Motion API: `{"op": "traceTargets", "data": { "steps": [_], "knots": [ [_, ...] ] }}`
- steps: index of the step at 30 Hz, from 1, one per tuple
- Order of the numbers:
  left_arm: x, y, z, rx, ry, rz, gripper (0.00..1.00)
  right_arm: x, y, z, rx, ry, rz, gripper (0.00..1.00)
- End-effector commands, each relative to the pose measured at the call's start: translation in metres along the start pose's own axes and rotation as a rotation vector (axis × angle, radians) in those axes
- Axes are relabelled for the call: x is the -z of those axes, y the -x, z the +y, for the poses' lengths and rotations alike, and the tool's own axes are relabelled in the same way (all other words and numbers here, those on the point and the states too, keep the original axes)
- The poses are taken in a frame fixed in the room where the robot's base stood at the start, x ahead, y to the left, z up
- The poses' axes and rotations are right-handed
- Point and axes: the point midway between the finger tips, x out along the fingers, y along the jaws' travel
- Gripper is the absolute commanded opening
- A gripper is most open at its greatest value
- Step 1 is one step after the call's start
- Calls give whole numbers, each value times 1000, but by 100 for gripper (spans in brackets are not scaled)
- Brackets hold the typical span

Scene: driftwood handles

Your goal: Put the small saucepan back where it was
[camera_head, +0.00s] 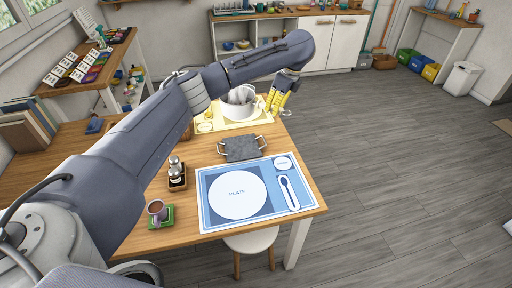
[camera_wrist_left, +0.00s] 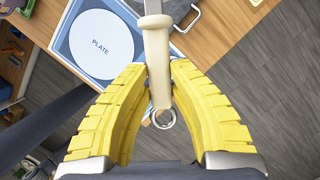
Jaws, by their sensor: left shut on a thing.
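My left gripper (camera_head: 279,101) is at the back of the table, beside the pale small saucepan (camera_head: 238,110). In the left wrist view, my yellow fingers (camera_wrist_left: 160,90) are shut on a cream handle (camera_wrist_left: 157,65) with a metal ring at its end and a metal shank at the top. The handle appears to be the saucepan's; the pan's body is out of that view. In the head view the saucepan shows over the yellow placemat (camera_head: 262,122), partly behind my arm. I cannot tell whether it touches the mat. My right gripper is not in view.
A grey slab tray with handles (camera_head: 240,148) lies mid-table. A blue placemat (camera_head: 210,205) with a printed plate is in front. A shaker caddy (camera_head: 177,178) and a mug (camera_head: 156,208) on a green coaster stand at left. Open floor lies right of the table.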

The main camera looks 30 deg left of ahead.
Motion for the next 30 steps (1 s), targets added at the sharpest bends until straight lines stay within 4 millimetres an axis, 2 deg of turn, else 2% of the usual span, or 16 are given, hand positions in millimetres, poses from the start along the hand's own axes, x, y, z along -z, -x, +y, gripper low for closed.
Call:
{"op": "traceTargets", "data": {
  "steps": [5, 15, 21, 24, 30],
  "knots": [
    [9, -24, 0, 1, -17, 0, 0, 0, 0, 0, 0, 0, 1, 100],
    [29, -91, -2, -1, -14, 1, 0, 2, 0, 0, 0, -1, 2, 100],
    [38, -125, -4, 1, -12, 0, 0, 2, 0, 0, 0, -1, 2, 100],
    [40, -137, -5, 1, -13, -1, 0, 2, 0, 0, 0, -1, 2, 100],
    [43, -147, -6, 3, -13, -1, 0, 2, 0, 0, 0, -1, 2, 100]
  ]
}}
